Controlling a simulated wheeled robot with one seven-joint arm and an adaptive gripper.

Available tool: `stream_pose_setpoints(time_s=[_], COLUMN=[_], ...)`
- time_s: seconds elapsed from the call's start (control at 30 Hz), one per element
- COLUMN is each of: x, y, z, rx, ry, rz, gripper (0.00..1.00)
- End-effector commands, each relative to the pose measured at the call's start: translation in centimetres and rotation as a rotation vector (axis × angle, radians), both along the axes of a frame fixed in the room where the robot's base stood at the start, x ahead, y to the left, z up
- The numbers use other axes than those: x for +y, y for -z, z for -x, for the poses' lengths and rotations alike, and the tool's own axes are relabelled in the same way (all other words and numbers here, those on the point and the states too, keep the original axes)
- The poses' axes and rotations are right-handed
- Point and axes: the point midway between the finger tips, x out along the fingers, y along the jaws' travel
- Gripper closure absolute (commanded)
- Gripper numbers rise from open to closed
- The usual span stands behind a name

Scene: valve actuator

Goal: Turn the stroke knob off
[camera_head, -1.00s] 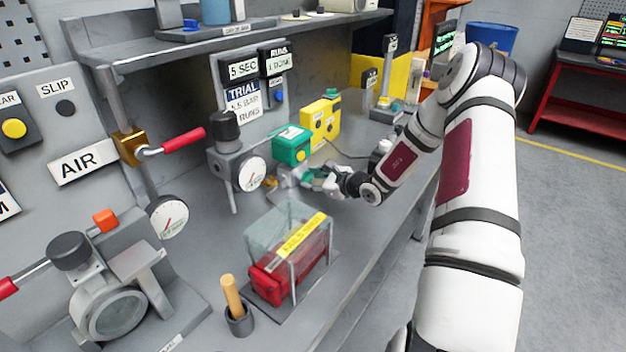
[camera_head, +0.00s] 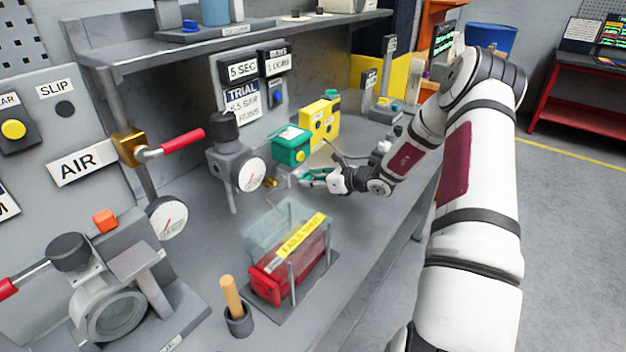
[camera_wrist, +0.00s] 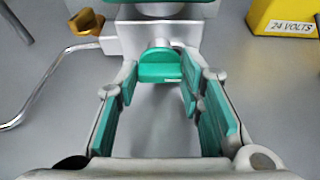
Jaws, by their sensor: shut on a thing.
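A green box (camera_head: 290,145) with a yellow button stands on the bench, with a silver fitting (camera_head: 288,178) low at its front. In the wrist view the silver fitting (camera_wrist: 122,38) lies just ahead of my fingers. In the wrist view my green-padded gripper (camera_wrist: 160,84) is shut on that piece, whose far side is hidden.
A brass piece (camera_wrist: 88,22) and a bent metal rod (camera_wrist: 45,100) lie left of my fingers. A yellow 24 VOLTS box (camera_wrist: 285,28) stands to the right. A dial gauge (camera_head: 252,174) and a clear-covered red unit (camera_head: 283,278) stand near my gripper.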

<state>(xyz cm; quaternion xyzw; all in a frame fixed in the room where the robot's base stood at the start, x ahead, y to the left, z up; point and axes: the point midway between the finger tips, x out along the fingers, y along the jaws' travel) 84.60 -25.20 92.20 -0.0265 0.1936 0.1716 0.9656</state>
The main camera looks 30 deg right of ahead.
Motion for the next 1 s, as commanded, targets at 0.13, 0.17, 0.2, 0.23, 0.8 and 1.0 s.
stream_pose_setpoints(time_s=[0.13,0.17,0.2,0.23,0.8,1.0], x=[0.0,0.0,0.0,0.0,-2.0,-3.1], y=[0.0,0.0,0.0,0.0,-2.3,-3.7], z=[0.0,0.0,0.0,0.0,5.2,8.3], rx=[0.0,-0.001,-0.001,-0.001,0.001,0.0], ry=[0.001,0.0,0.0,0.0,0.004,0.002], rz=[-0.002,-0.001,-0.001,-0.001,0.001,0.001], gripper=[0.45,0.45,0.45,0.45,0.45,0.45])
